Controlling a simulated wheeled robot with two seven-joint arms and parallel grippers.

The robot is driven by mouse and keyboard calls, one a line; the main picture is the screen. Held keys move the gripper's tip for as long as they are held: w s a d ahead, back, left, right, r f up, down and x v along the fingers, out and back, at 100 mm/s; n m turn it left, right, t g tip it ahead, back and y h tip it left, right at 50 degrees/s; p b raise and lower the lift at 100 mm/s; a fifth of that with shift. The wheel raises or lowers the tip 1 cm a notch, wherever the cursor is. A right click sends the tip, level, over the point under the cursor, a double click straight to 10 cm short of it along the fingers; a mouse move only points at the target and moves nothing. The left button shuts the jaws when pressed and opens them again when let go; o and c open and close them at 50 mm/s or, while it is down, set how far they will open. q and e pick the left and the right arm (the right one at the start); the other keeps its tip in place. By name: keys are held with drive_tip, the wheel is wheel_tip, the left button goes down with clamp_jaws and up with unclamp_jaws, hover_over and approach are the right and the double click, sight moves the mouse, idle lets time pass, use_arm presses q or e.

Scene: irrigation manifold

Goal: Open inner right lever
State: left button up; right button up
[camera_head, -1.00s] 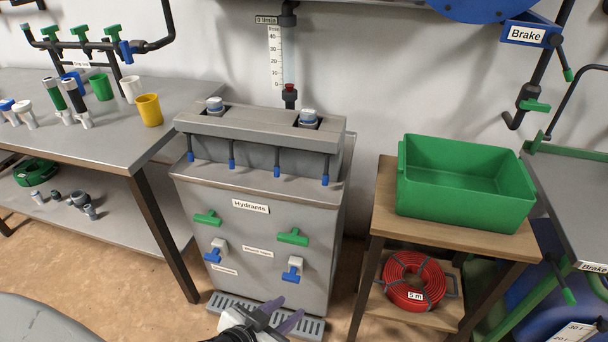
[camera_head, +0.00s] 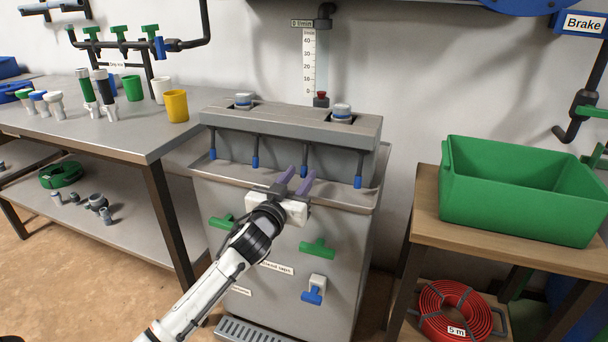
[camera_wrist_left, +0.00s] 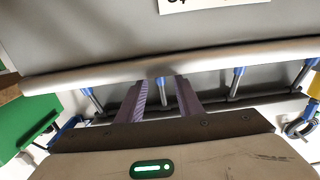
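The hydrant cabinet (camera_head: 375,190) has a row of several dark levers with blue tips hanging under its grey top block. The inner right lever (camera_head: 306,157) is third from the left in the head view and hangs down. My left gripper (camera_head: 297,178) is open just in front of it, fingers pointing up toward the levers. In the left wrist view, which is upside down, the inner right lever (camera_wrist_left: 165,95) appears between the two purple fingers (camera_wrist_left: 162,97), with gaps on both sides. The inner left lever (camera_head: 255,152) and outer right lever (camera_head: 359,168) stand clear of the gripper. My right gripper is out of view.
The cabinet's raised front lip (camera_wrist_left: 220,60) lies close to the fingers. Green taps (camera_head: 318,249) and a blue tap (camera_head: 313,293) protrude from the cabinet front. A green crate (camera_head: 510,215) stands on a wooden stand at right. A workbench (camera_head: 135,135) is at left.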

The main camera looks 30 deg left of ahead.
sight(303, 172)
use_arm(q)
drive_tip(key=shift+x, duration=1.75)
clamp_jaws()
